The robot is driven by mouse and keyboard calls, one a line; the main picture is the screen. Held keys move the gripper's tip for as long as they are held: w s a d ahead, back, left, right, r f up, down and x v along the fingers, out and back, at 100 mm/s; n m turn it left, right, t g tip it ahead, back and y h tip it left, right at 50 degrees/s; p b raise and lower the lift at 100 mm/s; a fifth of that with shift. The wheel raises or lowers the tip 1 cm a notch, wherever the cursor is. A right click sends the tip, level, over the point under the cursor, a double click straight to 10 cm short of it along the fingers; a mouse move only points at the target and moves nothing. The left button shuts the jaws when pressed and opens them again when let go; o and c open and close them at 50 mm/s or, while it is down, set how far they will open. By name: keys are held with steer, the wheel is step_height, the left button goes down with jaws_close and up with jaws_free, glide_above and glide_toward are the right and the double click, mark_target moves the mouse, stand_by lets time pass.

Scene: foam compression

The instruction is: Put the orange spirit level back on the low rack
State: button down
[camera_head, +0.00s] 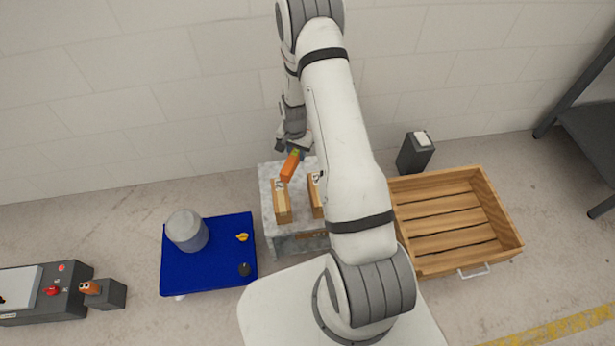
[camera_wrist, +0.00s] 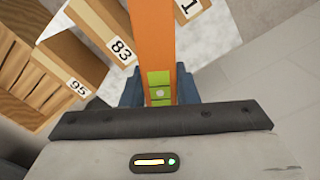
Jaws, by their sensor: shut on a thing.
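The orange spirit level (camera_head: 290,165) is held in my gripper (camera_head: 294,150), tilted in the head view. In the wrist view the level (camera_wrist: 153,40) runs up from between the jaws (camera_wrist: 158,92), with a green vial section near them. My gripper is shut on it. Below is a low grey marbled stand (camera_head: 267,200), probably the low rack. It bears tan blocks (camera_head: 283,205) with numbered labels. The wrist view shows labels 83 and 95 on blocks (camera_wrist: 100,25) beside the level. The level's far end is cut off there. My arm hides the stand's right part.
A blue table (camera_head: 205,275) with a grey canister (camera_head: 187,230) and small items stands left of the stand. A slatted wooden crate (camera_head: 410,265) lies to the right, with a dark box (camera_head: 414,157) behind it. A wall runs along the back.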

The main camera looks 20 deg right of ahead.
mark_target(310, 166)
steer(key=w+d+f+m+b, duration=0.8)
steer(key=w+f+m+b, duration=0.15)
steer(key=m+b, duration=0.3)
steer(key=shift+n, duration=0.45)
steer(key=f+b, duration=0.1)
steer(key=f, duration=0.2)
steer(key=f+b, duration=0.1)
steer(key=f, duration=0.2)
steer(key=f+b, duration=0.1)
steer(key=f, duration=0.3)
steer(key=shift+s+d+b, duration=0.2)
steer(key=shift+s+b, duration=0.1)
steer(key=shift+s, duration=0.1)
steer(key=shift+f, duration=0.15)
steer(key=c, duration=1.1)
jaws_free()
